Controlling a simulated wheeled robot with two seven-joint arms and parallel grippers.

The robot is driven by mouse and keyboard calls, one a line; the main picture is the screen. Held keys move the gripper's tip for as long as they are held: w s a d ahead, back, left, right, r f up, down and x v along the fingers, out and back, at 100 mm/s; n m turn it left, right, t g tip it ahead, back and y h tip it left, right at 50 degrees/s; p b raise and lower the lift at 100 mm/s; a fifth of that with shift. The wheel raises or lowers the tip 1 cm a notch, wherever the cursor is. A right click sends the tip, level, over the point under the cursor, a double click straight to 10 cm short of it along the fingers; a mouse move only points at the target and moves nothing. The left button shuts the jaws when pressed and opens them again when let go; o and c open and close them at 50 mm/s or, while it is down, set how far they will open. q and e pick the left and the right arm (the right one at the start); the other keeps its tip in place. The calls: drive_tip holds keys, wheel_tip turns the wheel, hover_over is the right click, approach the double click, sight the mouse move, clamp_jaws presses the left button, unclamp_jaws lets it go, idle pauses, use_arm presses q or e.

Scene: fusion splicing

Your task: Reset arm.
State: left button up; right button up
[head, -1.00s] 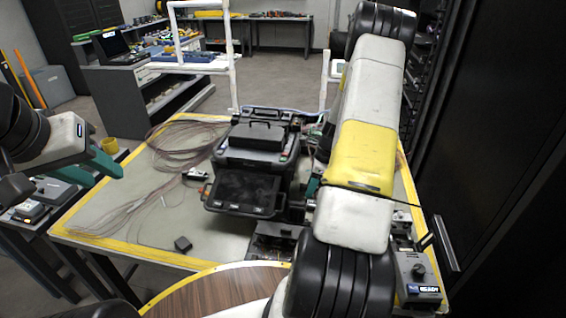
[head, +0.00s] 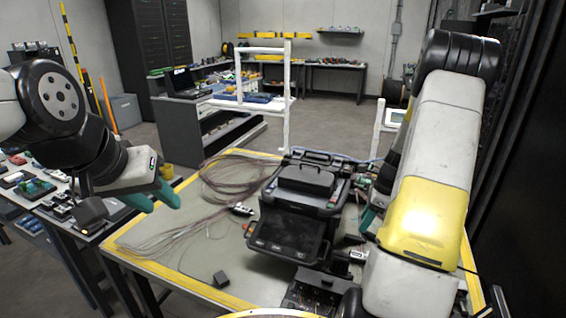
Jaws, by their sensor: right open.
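My left gripper (head: 160,201) has two teal fingers, spread apart with nothing between them. It is above the left edge of the worktable (head: 190,283), clear of the splicer. My right arm (head: 424,190), white and yellow, reaches in along the right side. Its gripper (head: 369,215) shows only as a bit of teal beside the arm, right of the splicer, and is mostly hidden. The black fusion splicer (head: 312,187) stands on the table with its screen (head: 284,233) facing me. Loose thin fibres (head: 226,178) lie coiled to its left.
A black open box (head: 312,292) is at the front. A white pipe frame (head: 287,95) rises behind the table. A side bench (head: 62,206) with small devices is at the left. Table space between the fibres and the block is clear.

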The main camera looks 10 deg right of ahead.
drive_tip(key=s+a+r+n+t, duration=0.1)
drive_tip(key=s+a+r+n, duration=0.1)
drive_tip(key=a+r+n, duration=0.55)
drive_tip(key=s+a+r+n+t, duration=0.1)
drive_tip(key=s+a+r+n, duration=0.3)
drive_tip(key=r, duration=0.7)
drive_tip(key=s+a+r+n+t, duration=0.2)
drive_tip(key=s+a+r+n, duration=0.7)
drive_tip(key=s+a+n, duration=0.3)
drive_tip(key=s+n, duration=0.1)
drive_tip(key=s, duration=0.1)
drive_tip(key=shift+s+r+t, duration=0.35)
drive_tip(key=shift+t, duration=0.05)
